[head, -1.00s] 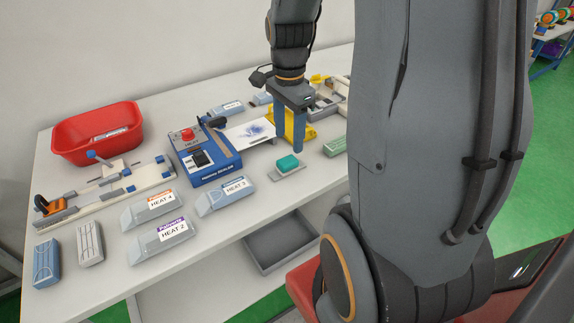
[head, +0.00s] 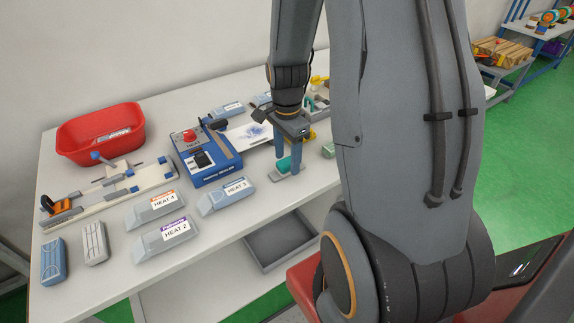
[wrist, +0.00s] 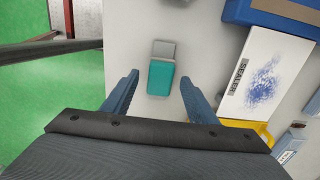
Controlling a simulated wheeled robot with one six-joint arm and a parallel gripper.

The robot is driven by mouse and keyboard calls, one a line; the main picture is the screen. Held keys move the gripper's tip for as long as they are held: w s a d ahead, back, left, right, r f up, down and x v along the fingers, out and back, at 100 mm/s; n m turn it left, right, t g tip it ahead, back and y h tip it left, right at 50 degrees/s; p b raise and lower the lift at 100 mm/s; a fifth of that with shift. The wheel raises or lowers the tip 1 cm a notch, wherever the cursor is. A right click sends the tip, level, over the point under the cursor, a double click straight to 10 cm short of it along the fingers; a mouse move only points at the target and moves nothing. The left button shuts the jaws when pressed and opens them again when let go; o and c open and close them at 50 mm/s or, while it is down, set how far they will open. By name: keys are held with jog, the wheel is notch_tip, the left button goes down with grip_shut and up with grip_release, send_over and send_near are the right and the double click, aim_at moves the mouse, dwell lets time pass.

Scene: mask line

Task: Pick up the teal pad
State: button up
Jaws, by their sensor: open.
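The teal pad (head: 284,165) lies on a small light-grey plate near the front edge of the table. In the wrist view the teal pad (wrist: 160,78) sits between the lines of my two fingers, a little ahead of their tips. Part of the grey plate (wrist: 163,49) shows beyond it. My gripper (head: 289,163) is open and empty, pointing down over the pad. In the wrist view my gripper (wrist: 159,82) has one blue finger on each side of the pad, with gaps. In the head view the fingers partly hide the pad.
A blue heat sealer (head: 205,155) stands left of the pad, with a white blue-speckled sheet (head: 250,134) beside it. Grey labelled boxes, including HEAT 3 (head: 226,197), lie to the left. A red bin (head: 100,132) is at the back left. A green box (head: 328,150) is close at right.

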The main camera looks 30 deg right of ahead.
aim_at(287, 161)
jog(key=c, duration=1.1)
jog(key=shift+r+b, duration=0.9)
jog(key=shift+r, duration=4.15)
